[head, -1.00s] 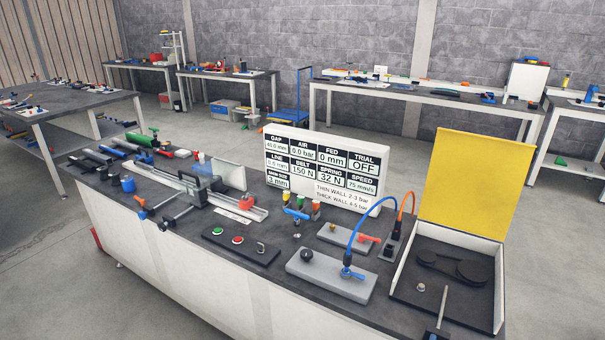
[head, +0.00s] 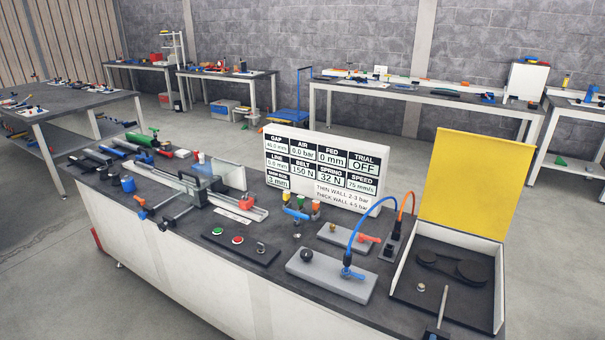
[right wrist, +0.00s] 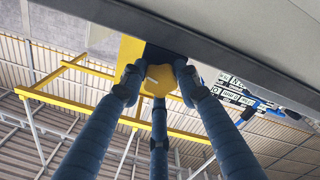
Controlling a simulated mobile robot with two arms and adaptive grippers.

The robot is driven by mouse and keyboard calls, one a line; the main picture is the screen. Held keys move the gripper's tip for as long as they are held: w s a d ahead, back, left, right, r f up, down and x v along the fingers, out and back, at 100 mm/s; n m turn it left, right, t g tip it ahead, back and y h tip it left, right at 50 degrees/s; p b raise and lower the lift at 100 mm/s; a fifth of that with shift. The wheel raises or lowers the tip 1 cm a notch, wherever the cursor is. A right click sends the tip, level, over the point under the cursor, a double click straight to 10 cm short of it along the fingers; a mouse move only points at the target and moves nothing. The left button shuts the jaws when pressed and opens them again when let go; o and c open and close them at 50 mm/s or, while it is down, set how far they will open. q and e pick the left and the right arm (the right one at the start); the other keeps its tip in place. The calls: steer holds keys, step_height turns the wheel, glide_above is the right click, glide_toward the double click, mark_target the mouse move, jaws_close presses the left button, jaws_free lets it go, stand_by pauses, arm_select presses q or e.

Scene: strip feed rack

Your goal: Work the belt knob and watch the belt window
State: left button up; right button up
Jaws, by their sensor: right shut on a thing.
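The white display board (head: 325,203) stands upright at the back of the bench in the head view. Its belt window (head: 303,170) reads 150 N. At the right, the dark belt box (head: 452,310) stands open under its raised yellow lid (head: 474,185), with a dark belt over two pulleys (head: 450,265) inside. In the right wrist view, the fingers of my right gripper (right wrist: 158,80) close around a small yellow knob-like piece (right wrist: 158,84) below a dark block. I cannot tell surely that it is the belt knob. Neither gripper shows in the head view.
A grey block with a blue valve (head: 330,278), a button plate (head: 240,246) and a clamp-like slide (head: 205,185) stand on the bench. Blue and orange hoses arch beside the belt box.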

steer(key=shift+r, duration=0.1)
stand_by(0.4)
steer(key=o, duration=0.7)
steer(key=shift+a, duration=0.1)
steer(key=p+v, duration=0.2)
steer(key=v, duration=0.4)
steer(key=o, duration=0.3)
